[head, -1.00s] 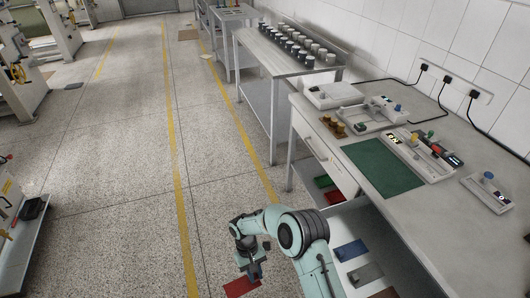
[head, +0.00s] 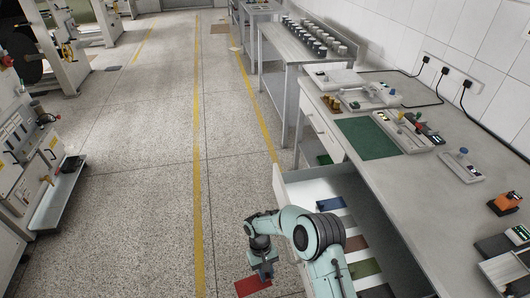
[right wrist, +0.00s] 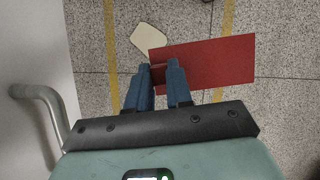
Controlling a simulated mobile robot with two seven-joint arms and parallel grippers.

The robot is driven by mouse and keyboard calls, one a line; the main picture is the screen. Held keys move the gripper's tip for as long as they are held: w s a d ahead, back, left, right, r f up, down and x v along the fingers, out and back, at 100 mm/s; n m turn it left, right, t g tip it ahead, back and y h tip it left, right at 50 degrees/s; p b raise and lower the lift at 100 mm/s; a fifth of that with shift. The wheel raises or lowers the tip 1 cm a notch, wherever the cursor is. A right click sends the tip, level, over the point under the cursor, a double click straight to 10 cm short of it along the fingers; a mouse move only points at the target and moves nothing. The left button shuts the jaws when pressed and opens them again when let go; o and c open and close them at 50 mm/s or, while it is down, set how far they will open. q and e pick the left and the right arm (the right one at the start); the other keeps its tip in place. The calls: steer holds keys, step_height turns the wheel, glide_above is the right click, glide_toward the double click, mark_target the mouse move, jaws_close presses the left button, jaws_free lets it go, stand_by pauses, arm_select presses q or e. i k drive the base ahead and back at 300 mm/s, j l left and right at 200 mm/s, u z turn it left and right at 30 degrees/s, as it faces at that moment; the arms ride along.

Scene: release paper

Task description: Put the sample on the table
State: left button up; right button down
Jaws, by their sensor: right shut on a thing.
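The sample is a flat red sheet (head: 253,286), held low over the floor at the bottom of the head view. My right gripper (head: 263,274) is shut on its edge. In the right wrist view the red sheet (right wrist: 212,62) extends to the right from between the two blue fingertips (right wrist: 167,66), above the speckled floor. The table (head: 420,190) with a grey top stands to the right of my right arm, and the sheet is clear of it and to its left. My left gripper is not in view.
An open drawer (head: 300,187) under the table holds several coloured sheets. A green mat (head: 368,138) and several small instruments sit on the tabletop. Bare tabletop shows in front of the mat. A handle (right wrist: 40,105) is close at the left of the wrist view.

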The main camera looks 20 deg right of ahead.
mark_target(505, 268)
steer(key=k+u, duration=0.3)
steer(key=k, duration=0.6)
steer(key=k+z, duration=0.25)
steer(key=z, duration=0.15)
steer(key=k+z, duration=0.2)
steer(key=z, duration=0.25)
